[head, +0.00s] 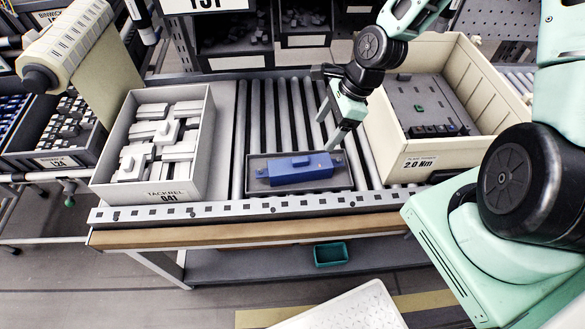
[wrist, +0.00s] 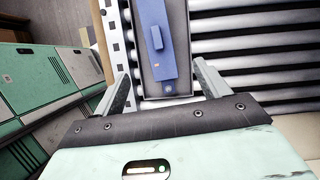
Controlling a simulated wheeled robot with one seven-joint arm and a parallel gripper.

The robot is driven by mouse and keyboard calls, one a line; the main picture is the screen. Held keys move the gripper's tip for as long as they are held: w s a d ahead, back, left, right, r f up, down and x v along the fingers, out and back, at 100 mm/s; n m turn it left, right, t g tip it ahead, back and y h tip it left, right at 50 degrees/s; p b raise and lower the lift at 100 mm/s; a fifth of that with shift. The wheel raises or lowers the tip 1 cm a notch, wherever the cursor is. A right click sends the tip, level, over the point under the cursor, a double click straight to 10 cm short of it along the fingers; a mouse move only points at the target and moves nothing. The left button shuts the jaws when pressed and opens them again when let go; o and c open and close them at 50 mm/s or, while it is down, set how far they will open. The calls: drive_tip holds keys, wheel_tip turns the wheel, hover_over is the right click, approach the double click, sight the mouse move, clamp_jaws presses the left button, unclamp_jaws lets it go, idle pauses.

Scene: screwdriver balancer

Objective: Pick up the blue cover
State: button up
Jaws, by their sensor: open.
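The blue cover (head: 300,168) is a long blue block with a small raised piece on top. It lies in a shallow dark tray (head: 258,187) on the roller conveyor. In the wrist view the blue cover (wrist: 152,40) lies beyond my fingertips, between them sideways, in the same tray (wrist: 184,72). My gripper (head: 328,130) is open and empty. It is just above and behind the cover's right end in the head view, and seems apart from it. In the wrist view my gripper (wrist: 160,80) shows both fingers spread wide. Its height above the cover is hard to judge.
A light grey bin (head: 196,188) of pale parts stands left of the tray. A beige bin (head: 440,146) with a few small dark and green pieces stands right. Bare rollers (head: 282,105) lie behind the tray. A small green bin (head: 331,254) sits below the conveyor.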

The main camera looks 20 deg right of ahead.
sight(304, 159)
drive_tip(key=x, duration=1)
drive_tip(key=shift+a+p+x, duration=0.25)
drive_tip(key=shift+p+x, duration=0.75)
drive_tip(key=shift+x, duration=1.6)
drive_tip(key=shift+r, duration=0.1)
drive_tip(key=c, duration=1.2)
drive_tip(key=shift+o, duration=0.2)
